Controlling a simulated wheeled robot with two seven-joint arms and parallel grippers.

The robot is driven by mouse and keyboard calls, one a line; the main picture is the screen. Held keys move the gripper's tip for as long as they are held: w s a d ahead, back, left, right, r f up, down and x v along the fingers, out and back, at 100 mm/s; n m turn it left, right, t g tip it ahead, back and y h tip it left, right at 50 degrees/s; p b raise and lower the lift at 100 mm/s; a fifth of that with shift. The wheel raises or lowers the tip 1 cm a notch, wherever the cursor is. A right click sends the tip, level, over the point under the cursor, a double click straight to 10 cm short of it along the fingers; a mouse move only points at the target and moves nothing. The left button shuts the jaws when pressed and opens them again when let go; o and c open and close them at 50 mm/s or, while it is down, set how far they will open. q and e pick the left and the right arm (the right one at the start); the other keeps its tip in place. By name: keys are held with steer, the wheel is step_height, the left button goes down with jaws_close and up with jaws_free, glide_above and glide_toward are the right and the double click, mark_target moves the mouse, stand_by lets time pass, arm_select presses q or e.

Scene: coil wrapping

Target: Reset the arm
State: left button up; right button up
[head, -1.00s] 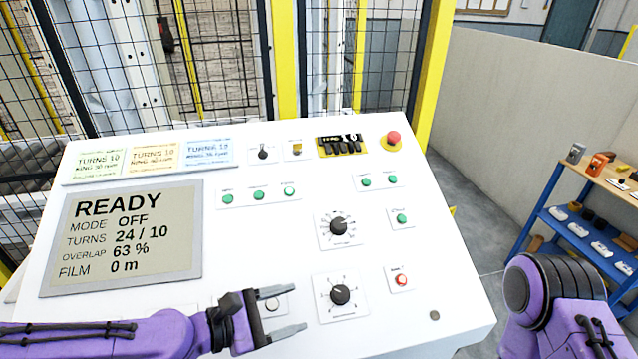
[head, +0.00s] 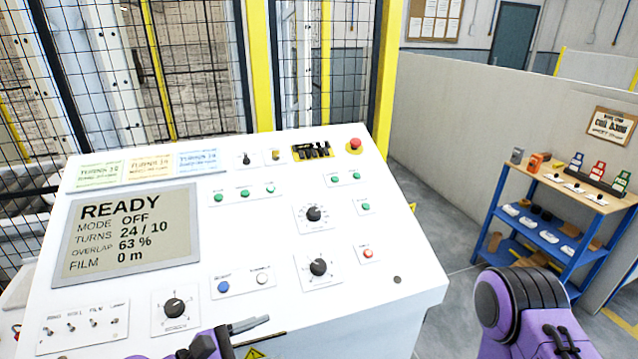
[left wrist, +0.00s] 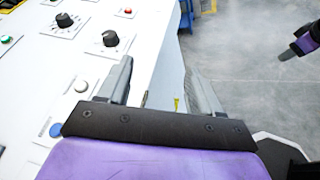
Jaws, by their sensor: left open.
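My left gripper (head: 252,334) is at the lower front edge of the white control panel (head: 420,275) in the head view. In the left wrist view its jaws (left wrist: 165,88) are spread apart with nothing between them. They are beside the panel's edge, with floor showing past them. My right arm (head: 525,315) is at the lower right in the head view, its gripper out of frame there. In the left wrist view a purple link with a dark tip (left wrist: 288,53) shows at the right edge, too small to judge its jaws.
The panel's display (head: 130,235) reads READY, MODE OFF, TURNS 24 / 10. A blue button (head: 223,287), black knobs (head: 318,267) and a red emergency stop (head: 355,143) are on the panel. A mesh fence stands behind. A blue shelf (head: 555,240) stands right, with clear floor between.

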arm_select(q)
steer(key=w+a+f+t+y, duration=0.1)
steer(key=w+a+f+y, duration=0.1)
steer(key=w+f, duration=0.1)
steer(key=s+a+f+m+g+y+b, duration=0.2)
steer(key=s+f+y, duration=0.15)
steer(key=f, duration=0.65)
steer(key=s+a+f+m+g+y+b, duration=0.15)
steer(key=s+f, duration=0.25)
steer(key=f, duration=0.6)
steer(key=s+a+f+m+g+y+b, duration=0.1)
steer(key=s+a+f+m+y+b, duration=0.3)
steer(key=s+a+f, duration=0.3)
steer(key=s+a+f+m+g+y+b, duration=0.2)
steer(key=s+a+f+m+y+b, duration=0.2)
steer(key=s+a+f, duration=0.3)
step_height(320, 180, down, 4)
steer(key=shift+a+f+m+b, duration=0.15)
steer(key=shift+a+m+b, duration=0.15)
steer(key=shift+m+b, duration=0.4)
arm_select(e)
step_height(320, 180, down, 13)
steer(key=shift+w+f, duration=0.15)
steer(key=shift+w, duration=0.1)
arm_select(q)
steer(key=shift+s, duration=0.1)
